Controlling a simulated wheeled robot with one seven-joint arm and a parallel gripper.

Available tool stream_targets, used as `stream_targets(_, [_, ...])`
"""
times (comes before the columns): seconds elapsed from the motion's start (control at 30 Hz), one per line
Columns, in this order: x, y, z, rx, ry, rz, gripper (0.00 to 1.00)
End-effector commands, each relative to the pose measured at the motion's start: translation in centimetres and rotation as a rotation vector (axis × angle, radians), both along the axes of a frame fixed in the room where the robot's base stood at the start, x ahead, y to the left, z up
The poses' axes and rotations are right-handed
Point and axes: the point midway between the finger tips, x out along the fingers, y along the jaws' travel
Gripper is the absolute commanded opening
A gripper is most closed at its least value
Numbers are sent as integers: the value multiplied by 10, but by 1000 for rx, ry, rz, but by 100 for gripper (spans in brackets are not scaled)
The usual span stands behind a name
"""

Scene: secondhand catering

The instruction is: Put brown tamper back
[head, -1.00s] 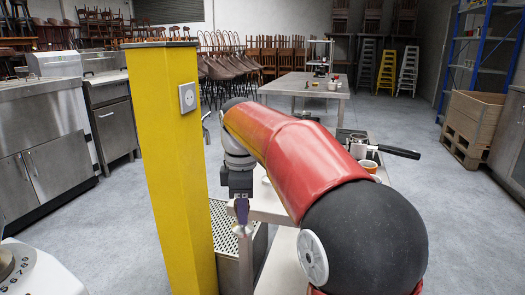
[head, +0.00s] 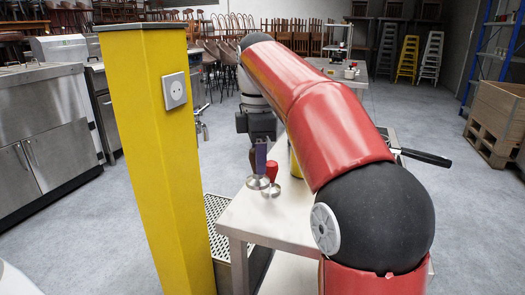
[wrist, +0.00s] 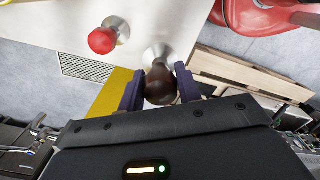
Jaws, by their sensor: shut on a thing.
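The brown tamper, with its dark brown handle (wrist: 160,86) and round metal base (head: 257,183), is upright in my gripper (wrist: 159,86). The purple fingers are closed on the handle from both sides. In the head view my gripper (head: 259,157) is at the left edge of the pale table (head: 245,218), partly behind my arm. The tamper's base is at or just above the tabletop; I cannot tell if it touches. A red tamper (head: 271,170) stands on the table just right of it. It also shows upper left in the wrist view (wrist: 102,41).
A yellow post (head: 148,160) with a socket stands close on the left. A perforated metal grate (head: 216,215) lies between post and table. A black-handled tool (head: 427,157) sticks out at the table's right side. My arm hides much of the tabletop.

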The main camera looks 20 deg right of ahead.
Motion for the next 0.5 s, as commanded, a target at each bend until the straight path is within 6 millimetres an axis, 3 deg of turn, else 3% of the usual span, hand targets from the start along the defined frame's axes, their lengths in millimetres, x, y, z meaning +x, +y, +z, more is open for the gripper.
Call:
stream_targets(0.27, [-1,0,-20,0,0,-1,2])
stream_targets(0.5, [0,0,-53,0,-2,-1,2])
